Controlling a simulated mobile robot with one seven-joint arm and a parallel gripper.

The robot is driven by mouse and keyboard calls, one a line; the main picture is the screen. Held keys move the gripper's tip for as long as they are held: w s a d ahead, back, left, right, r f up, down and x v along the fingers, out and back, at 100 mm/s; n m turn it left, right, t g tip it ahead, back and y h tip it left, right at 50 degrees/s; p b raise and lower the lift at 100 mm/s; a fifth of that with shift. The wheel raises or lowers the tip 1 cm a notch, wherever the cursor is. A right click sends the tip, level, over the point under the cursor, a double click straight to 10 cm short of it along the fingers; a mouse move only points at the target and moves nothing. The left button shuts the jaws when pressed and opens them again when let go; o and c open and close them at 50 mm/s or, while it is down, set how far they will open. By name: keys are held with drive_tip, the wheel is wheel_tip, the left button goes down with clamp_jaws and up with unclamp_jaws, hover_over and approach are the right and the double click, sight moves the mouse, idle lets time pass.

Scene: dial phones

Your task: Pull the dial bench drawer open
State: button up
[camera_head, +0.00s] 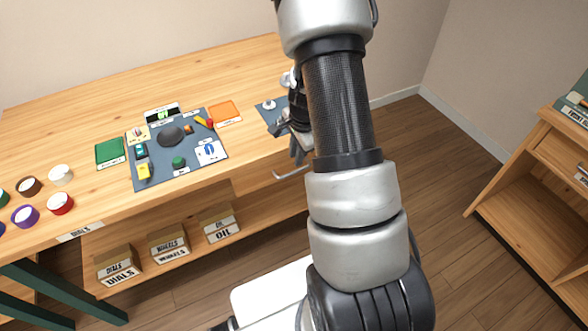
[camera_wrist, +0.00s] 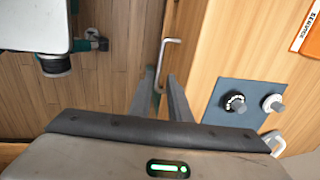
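The dial bench (camera_head: 60,150) is light wood, and its drawer front (camera_head: 258,178) is under the right part of the top. A silver bar handle (camera_head: 291,173) sticks out from it and also shows in the wrist view (camera_wrist: 166,52). My gripper (camera_head: 297,150) is at the bench's front edge by the handle, partly hidden by my arm. In the wrist view my gripper (camera_wrist: 160,76) has its two dark fingers apart, with the near part of the handle between them. I see gaps beside the bar, and whether a finger touches it is unclear. The drawer looks shut.
A grey mat (camera_head: 200,181) with several dial phone parts lies on the bench. A blue-grey plate (camera_wrist: 240,101) with two knobs is beside the gripper. Labelled boxes (camera_head: 170,245) stand on the lower shelf. Floor (camera_head: 425,150) is clear between bench and right shelf (camera_head: 525,195).

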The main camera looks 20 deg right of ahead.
sight(293, 172)
drive_tip(key=f, duration=0.2)
drive_tip(key=w+f, duration=0.1)
drive_tip(key=f, duration=0.2)
drive_tip(key=f+b, duration=0.1)
drive_tip(key=f, duration=0.1)
drive_tip(key=shift+w+f, duration=0.25)
clamp_jaws()
